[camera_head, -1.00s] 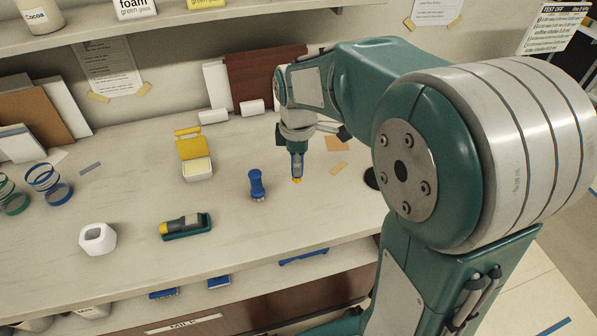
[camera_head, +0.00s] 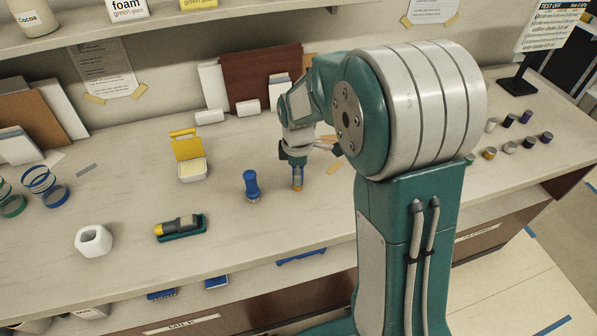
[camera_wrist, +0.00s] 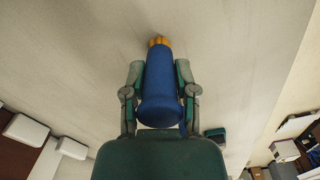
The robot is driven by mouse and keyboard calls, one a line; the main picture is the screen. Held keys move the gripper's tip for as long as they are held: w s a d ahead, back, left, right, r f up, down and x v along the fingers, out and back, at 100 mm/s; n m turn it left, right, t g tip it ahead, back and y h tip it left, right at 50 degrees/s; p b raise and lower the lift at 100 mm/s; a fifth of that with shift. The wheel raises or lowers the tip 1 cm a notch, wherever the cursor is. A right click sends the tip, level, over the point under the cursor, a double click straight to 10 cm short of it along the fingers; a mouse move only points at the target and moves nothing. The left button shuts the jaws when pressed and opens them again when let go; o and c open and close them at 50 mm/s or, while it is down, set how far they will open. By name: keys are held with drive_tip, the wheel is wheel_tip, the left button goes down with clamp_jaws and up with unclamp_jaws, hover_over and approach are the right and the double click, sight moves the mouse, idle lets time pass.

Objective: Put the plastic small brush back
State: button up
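My gripper (camera_head: 297,162) is shut on a small brush (camera_head: 298,180) with a blue handle and orange bristles. In the wrist view the brush (camera_wrist: 160,90) lies between the two fingers of my gripper (camera_wrist: 160,78), bristles pointing away from the palm. In the head view it hangs nearly upright, bristles down, over or on the counter (camera_head: 330,215); I cannot tell whether the bristles touch. A separate blue-handled tool (camera_head: 251,183) stands upright on the counter just left of it.
A grey and yellow tool lies in a green holder (camera_head: 203,236) at front left, near a white cup (camera_head: 94,241). A yellow-lidded box (camera_head: 187,146) stands behind. Blue and green coils (camera_head: 42,181) are at far left. Several small cylinders (camera_head: 528,142) stand at right.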

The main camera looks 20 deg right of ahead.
drive_tip(key=shift+o, duration=1.2)
drive_tip(key=shift+a, duration=0.5)
drive_tip(key=shift+d+r, duration=0.25)
drive_tip(key=shift+r, duration=0.1)
wheel_tip(320, 180, up, 10)
drive_tip(key=shift+a+r, duration=0.15)
drive_tip(key=shift+r, duration=0.1)
drive_tip(key=shift+s+r, duration=0.1)
drive_tip(key=shift+r, duration=0.5)
drive_tip(key=s+r+m+t, duration=0.2)
drive_tip(key=s+m, duration=0.5)
drive_tip(key=s, duration=0.3)
drive_tip(key=s+r+m+t, duration=0.2)
drive_tip(key=s+m, duration=0.5)
drive_tip(key=s, duration=0.4)
drive_tip(key=shift+r+t, duration=0.2)
drive_tip(key=shift+t, duration=0.6)
